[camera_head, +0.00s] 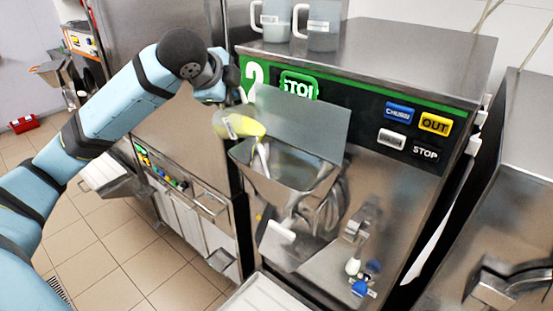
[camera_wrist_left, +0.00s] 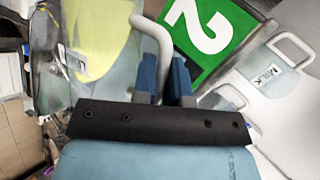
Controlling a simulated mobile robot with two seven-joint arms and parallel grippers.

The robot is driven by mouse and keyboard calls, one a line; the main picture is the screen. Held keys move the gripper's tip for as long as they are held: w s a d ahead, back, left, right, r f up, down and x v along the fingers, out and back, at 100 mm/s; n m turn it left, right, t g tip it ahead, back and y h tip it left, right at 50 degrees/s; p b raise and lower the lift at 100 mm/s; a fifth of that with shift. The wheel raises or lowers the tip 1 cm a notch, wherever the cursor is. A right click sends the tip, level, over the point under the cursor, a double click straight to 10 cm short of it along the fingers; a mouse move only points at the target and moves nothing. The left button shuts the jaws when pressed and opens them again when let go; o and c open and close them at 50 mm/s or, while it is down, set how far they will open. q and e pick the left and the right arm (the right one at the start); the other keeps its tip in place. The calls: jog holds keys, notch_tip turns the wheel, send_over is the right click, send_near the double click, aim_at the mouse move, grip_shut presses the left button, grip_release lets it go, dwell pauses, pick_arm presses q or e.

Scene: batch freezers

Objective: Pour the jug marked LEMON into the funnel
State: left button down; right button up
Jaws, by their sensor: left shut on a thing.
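A clear jug with yellow liquid (camera_head: 238,124) is tilted far over above the funnel-like steel hopper (camera_head: 319,177) on the front of machine 2. A pale yellowish stream runs from its lip into the hopper. My left gripper (camera_wrist_left: 165,80) is shut on the handle of this jug (camera_wrist_left: 88,48). The jug's label shows in the left wrist view but is too slanted to read in full. In the head view the left fingertips are partly hidden beside the jug. My right gripper is not in view.
Two labelled jugs (camera_head: 322,24) stand on the machine's steel top; one label reads MILK in the left wrist view (camera_wrist_left: 268,76). A raised lid (camera_head: 300,122) stands behind the hopper. Buttons (camera_head: 425,153) are to the right, and a tap with a white handle (camera_head: 353,266) is below.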

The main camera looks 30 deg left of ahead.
aim_at(248, 103)
pick_arm(q)
jog(key=shift+d, duration=0.35)
jog(key=shift+d+m+y, duration=0.3)
jog(key=shift+d+y, duration=0.1)
jog(key=shift+d, duration=0.4)
jog(key=shift+d+f+y, duration=0.15)
jog(key=shift+d+y, duration=0.25)
jog(key=shift+d, duration=0.5)
jog(key=shift+d+f+m, duration=0.1)
jog(key=shift+d+m, duration=0.15)
jog(key=shift+m, duration=0.05)
jog(key=shift+y, duration=0.4)
jog(key=shift+d+r+m+y, duration=0.4)
jog(key=shift+d+m, duration=0.1)
jog(key=shift+d, duration=0.15)
jog(key=shift+d+r+y, duration=0.2)
jog(key=shift+d+y, duration=0.3)
jog(key=shift+d, duration=0.15)
